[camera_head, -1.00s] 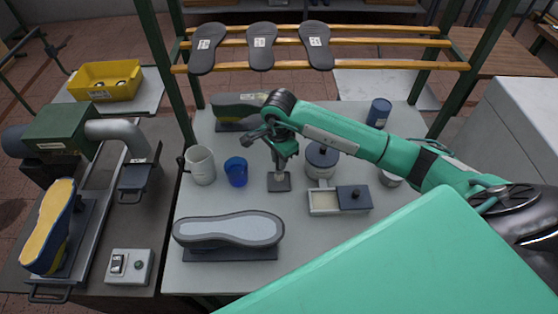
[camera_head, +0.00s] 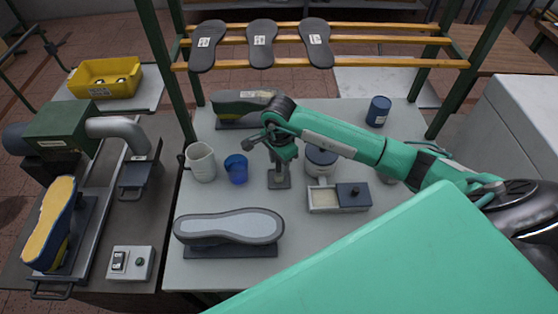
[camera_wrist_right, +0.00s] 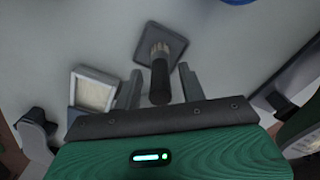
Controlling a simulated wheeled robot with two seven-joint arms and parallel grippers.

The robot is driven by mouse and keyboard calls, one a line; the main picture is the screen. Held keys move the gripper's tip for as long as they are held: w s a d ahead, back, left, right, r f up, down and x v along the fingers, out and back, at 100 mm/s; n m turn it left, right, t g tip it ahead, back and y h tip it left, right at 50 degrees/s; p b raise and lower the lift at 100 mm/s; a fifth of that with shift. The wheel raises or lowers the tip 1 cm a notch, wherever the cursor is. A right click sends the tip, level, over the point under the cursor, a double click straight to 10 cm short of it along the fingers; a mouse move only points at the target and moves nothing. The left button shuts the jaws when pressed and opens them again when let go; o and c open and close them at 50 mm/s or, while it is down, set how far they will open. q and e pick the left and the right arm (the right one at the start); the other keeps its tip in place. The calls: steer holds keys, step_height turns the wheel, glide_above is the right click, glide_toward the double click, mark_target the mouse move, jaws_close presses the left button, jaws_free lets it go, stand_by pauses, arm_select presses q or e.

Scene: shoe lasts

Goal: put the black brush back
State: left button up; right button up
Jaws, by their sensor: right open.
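The black brush (camera_wrist_right: 160,82) stands upright on a small grey square base (camera_wrist_right: 176,40), its pale ribbed part at the base and its black handle toward the wrist camera. My right gripper (camera_wrist_right: 159,88) is open, with one finger on each side of the handle; I cannot tell whether they touch it. In the head view my right gripper (camera_head: 281,162) points down over the grey base (camera_head: 279,184) and hides most of the brush. My left gripper is out of view.
A blue cup (camera_head: 236,170) and white pitcher (camera_head: 201,164) stand left of the base. A dark-lidded pot (camera_head: 321,162) and small open box (camera_head: 325,200) stand close on the right. A grey sole (camera_head: 228,226) lies in front. A blue can (camera_head: 378,111) stands at the back right.

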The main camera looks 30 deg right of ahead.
step_height(320, 180, up, 11)
steer(key=b, duration=0.4)
steer(key=shift+f, duration=0.1)
steer(key=shift+r+b, duration=0.35)
steer(key=shift+r, duration=0.35)
